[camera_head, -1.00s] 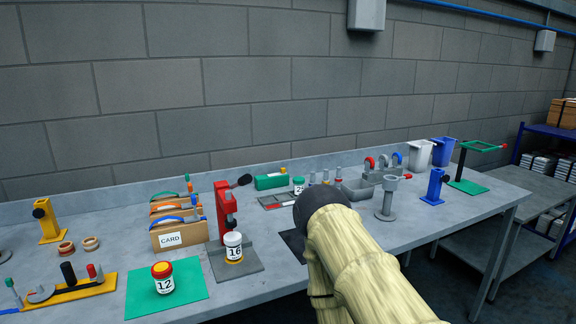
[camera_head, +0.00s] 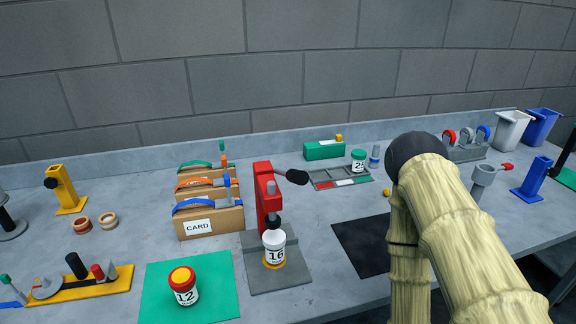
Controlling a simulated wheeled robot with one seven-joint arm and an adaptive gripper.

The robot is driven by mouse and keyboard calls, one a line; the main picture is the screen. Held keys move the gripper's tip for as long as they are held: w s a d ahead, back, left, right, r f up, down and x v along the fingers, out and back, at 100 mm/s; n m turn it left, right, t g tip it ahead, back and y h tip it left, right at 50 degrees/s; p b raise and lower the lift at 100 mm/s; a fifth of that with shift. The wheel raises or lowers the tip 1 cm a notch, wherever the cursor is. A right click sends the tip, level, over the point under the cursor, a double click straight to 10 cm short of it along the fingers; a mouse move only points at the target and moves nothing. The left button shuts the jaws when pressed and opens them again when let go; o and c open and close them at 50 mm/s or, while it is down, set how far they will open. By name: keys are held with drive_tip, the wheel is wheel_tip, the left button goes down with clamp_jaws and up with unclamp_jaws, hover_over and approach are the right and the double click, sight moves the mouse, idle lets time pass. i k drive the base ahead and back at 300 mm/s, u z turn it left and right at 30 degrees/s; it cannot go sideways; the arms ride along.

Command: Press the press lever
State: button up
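The red press (camera_head: 264,197) stands on a grey base plate (camera_head: 292,277) in the middle of the head view. Its lever sticks out to the right and ends in a black knob (camera_head: 296,177); it looks about level. A white jar labelled 16 (camera_head: 274,250) stands upright on the base plate under the press's dark ram (camera_head: 273,220). I cannot tell whether the ram touches the jar. My arm, in a pale sleeve with a dark rounded joint, rises at the right, apart from the press. My gripper is out of the picture.
A jar labelled 12 (camera_head: 183,287) stands on a green mat (camera_head: 220,285) in front left. Cardboard boxes (camera_head: 208,222) stand close left of the press. A black mat (camera_head: 361,247) lies right of it, partly behind my arm. A grey tray (camera_head: 328,178) lies behind right.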

sight(298, 178)
drive_tip(key=z, duration=0.2)
drive_tip(key=k, duration=0.9)
drive_tip(key=u, duration=0.1)
